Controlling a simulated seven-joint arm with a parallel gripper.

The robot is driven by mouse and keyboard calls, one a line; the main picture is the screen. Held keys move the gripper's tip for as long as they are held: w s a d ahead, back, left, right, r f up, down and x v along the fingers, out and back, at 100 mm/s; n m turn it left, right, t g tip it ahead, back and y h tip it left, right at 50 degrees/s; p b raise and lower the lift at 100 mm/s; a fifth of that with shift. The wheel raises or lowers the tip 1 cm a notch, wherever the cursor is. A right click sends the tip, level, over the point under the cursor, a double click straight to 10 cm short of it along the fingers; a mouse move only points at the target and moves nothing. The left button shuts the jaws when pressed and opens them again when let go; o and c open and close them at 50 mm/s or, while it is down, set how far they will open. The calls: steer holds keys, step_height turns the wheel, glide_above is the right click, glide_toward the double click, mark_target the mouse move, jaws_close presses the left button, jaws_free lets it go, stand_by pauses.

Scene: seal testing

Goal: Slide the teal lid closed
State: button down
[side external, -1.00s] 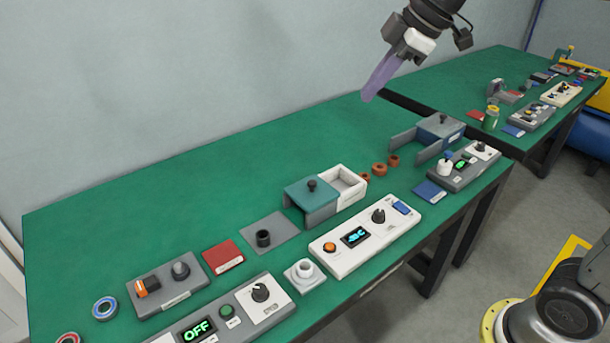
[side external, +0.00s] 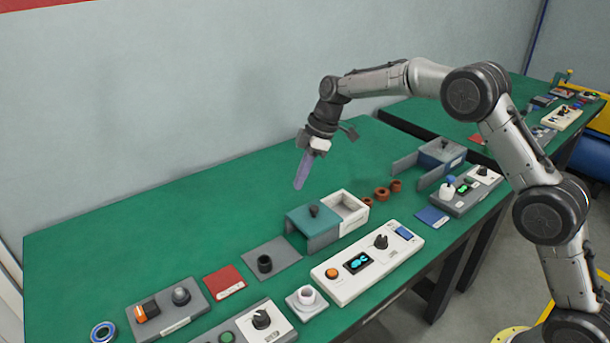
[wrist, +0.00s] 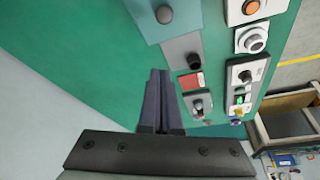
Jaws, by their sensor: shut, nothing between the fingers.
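The teal lid (side external: 308,221) has a dark round knob (side external: 314,210) on top. It sits on the left part of a box on the green table, in the side external view. The white open-topped box (side external: 347,213) shows uncovered to the right of the lid. In the wrist view the lid (wrist: 150,12) and its knob (wrist: 165,14) are at the top edge, partly cut off. My gripper (side external: 298,187) is shut and empty, pointing down in the air above and slightly left of the lid. Its fingers (wrist: 160,73) lie together in the wrist view.
A white control panel (side external: 340,287) lies in front of the box. Brown rings (side external: 381,194) and a second box with a blue lid (side external: 440,150) stand right. The table behind is clear.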

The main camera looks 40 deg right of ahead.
glide_above(300, 218)
steer(key=a, duration=0.2)
steer(key=f, duration=0.4)
steer(key=w+f, duration=0.1)
steer(key=f, duration=0.1)
steer(key=shift+f, duration=0.3)
steer(key=shift+s+d+f, duration=0.1)
steer(key=shift+s+d, duration=0.2)
steer(key=shift+d, duration=0.3)
steer(key=shift+s+d+f, duration=0.1)
steer(key=shift+s+d, duration=0.2)
steer(key=shift+d, duration=0.3)
steer(key=shift+s+d, duration=0.3)
steer(key=shift+d, duration=0.35)
steer(key=d, duration=1)
steer(key=shift+d, duration=0.35)
steer(key=shift+a, duration=0.1)
